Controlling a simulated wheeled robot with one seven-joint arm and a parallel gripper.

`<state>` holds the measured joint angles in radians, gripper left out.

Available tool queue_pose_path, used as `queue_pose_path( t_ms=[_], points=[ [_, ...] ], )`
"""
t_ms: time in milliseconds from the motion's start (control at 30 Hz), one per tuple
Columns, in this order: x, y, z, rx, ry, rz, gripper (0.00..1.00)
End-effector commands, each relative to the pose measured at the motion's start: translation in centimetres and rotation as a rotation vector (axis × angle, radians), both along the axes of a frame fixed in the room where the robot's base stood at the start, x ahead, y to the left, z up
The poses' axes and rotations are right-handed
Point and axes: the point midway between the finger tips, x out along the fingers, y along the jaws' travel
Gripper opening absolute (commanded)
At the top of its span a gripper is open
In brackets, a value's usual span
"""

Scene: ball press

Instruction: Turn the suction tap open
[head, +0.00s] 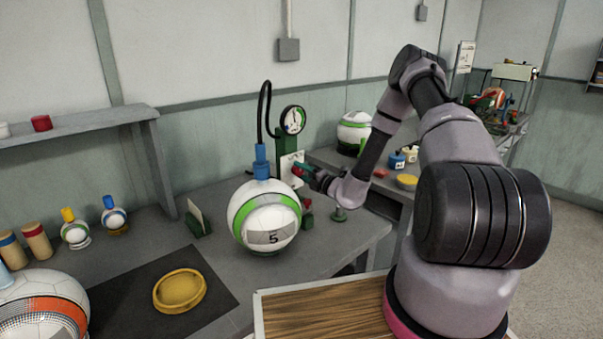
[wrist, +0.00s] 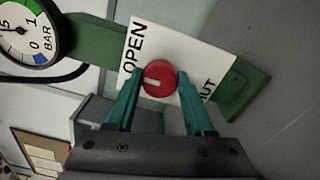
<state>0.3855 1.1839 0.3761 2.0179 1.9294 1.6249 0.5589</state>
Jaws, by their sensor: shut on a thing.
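The suction tap is a round red knob (wrist: 160,77) on a white plate (wrist: 133,75) marked OPEN at the left and SHUT, partly hidden, at the right. A short pale bar shows on the knob's left half, on the OPEN side. My gripper (wrist: 158,88) is shut on the knob, one teal finger at each side. In the head view my gripper (head: 303,172) is at the plate (head: 287,165) on the green post (head: 286,146); the knob is mostly hidden there.
A pressure gauge (head: 293,120) tops the post. A large white and green ball marked 5 (head: 267,215) stands close left, under a blue fitting (head: 261,162) with a black hose. A yellow dish (head: 180,291) lies on a dark mat. A small card stand (head: 197,221) is behind.

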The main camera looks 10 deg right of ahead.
Motion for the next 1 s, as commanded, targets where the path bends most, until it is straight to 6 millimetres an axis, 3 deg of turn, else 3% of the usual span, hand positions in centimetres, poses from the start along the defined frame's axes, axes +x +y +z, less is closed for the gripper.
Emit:
queue_pose_path(
  t_ms=[33, 100, 533, 1000],
  points=[
    [0.0, -0.1, -0.1, 0.001, 0.002, -0.002, 0.57],
    [0.0, -0.1, -0.1, 0.001, 0.002, -0.002, 0.83],
    [-0.7, -0.5, -0.1, 0.000, 0.002, 0.000, 0.83],
    [-8.1, -4.8, -0.1, 0.000, 0.004, -0.004, 0.83]
  ],
)
